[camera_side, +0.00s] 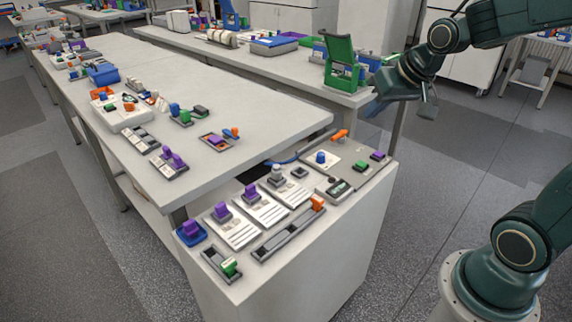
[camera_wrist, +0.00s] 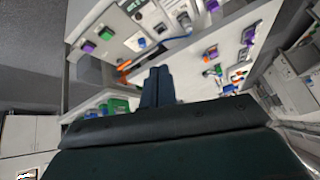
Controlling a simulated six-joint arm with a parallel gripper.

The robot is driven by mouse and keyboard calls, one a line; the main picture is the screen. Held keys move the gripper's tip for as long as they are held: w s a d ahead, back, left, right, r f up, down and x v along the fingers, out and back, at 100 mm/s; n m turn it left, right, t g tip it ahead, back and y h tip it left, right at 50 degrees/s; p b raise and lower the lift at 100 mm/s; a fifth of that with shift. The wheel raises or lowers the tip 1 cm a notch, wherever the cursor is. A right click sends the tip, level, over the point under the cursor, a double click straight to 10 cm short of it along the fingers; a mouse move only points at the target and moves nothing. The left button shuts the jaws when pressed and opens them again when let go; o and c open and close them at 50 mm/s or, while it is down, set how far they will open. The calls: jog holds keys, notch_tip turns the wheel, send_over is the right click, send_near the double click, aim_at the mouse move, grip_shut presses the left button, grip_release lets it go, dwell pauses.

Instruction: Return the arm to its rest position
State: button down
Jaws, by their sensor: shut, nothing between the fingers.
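My gripper (camera_side: 428,104) is in the upper right of the side view. It hangs in free air beyond the back right corner of the white cabinet and touches nothing that I can see. In the wrist view its two dark fingers (camera_wrist: 157,86) lie together, shut and empty. My dark green arm reaches in from the right edge, with its base at the lower right of the side view.
A white cabinet (camera_side: 265,291) carries battery holders with coloured knobs, and a long bench (camera_side: 235,100) adjoins it. A green upright stand (camera_side: 342,62) on the back bench is close left of my gripper. The floor (camera_side: 455,155) below it is clear.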

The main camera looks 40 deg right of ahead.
jog(key=s+a+r+n, duration=0.1)
jog(key=s+a+n, duration=0.1)
jog(key=s+a, duration=0.2)
jog(key=s+a+r+n+g, duration=0.1)
jog(key=s+a+n, duration=0.1)
jog(key=s, duration=0.9)
jog(key=shift+s+a+y, duration=0.15)
jog(key=shift+a+y, duration=0.25)
jog(key=shift+a, duration=0.5)
